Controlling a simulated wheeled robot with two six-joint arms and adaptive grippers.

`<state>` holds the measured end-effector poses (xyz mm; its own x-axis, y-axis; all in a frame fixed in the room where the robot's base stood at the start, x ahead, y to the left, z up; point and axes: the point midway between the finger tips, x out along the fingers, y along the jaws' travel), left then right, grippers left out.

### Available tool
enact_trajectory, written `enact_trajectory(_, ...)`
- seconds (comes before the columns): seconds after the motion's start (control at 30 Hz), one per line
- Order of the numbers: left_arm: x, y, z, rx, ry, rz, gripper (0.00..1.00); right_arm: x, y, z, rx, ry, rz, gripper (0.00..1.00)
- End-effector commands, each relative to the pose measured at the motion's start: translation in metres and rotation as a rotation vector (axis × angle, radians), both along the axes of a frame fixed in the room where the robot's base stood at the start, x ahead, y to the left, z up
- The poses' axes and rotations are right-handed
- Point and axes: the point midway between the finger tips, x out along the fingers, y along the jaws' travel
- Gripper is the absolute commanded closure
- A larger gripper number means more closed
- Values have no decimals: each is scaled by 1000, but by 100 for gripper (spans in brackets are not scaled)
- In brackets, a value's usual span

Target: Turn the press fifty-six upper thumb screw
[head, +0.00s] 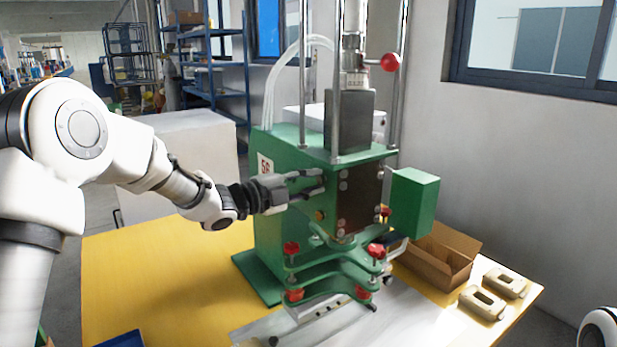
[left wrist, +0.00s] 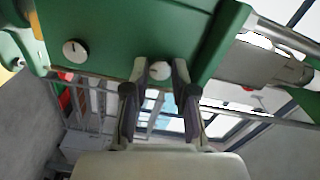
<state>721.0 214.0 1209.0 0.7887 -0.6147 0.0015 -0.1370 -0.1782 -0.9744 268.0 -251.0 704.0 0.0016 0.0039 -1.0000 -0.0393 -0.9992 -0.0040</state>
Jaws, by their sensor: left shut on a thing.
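The green press (head: 262,212) stands on the yellow table and carries a "56" label (head: 265,165) on its side. My left gripper (head: 320,184) reaches in from the left, its fingertips at the press's side near the dark front block. In the left wrist view my left gripper (left wrist: 158,90) is shut on a round silver thumb screw (left wrist: 160,70) on the green face. In the head view the fingers hide this screw. A brass-coloured screw (head: 320,214) sits below the fingers. A second round screw (left wrist: 75,52) shows left in the left wrist view. My right gripper is out of view.
Red knobs (head: 292,248) sit on the press's lower fixture, below my left gripper. An open cardboard box (head: 438,262) and two beige parts (head: 482,303) lie to the right. A blue tray edge (head: 122,340) is at the front left. The yellow table (head: 150,275) is clear at left.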

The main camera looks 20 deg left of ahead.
Motion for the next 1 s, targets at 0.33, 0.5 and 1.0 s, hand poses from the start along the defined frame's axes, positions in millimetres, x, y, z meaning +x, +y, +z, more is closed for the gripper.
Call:
enact_trajectory(0.33, 0, -1, 2, -254, 203, -3, 100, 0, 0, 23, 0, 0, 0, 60)
enact_trajectory(0.5, 0, -1, 3, -382, 301, -4, 100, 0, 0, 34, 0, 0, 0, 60)
enact_trajectory(1.0, 0, -1, 5, -757, 588, -4, 100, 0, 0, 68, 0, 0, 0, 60)
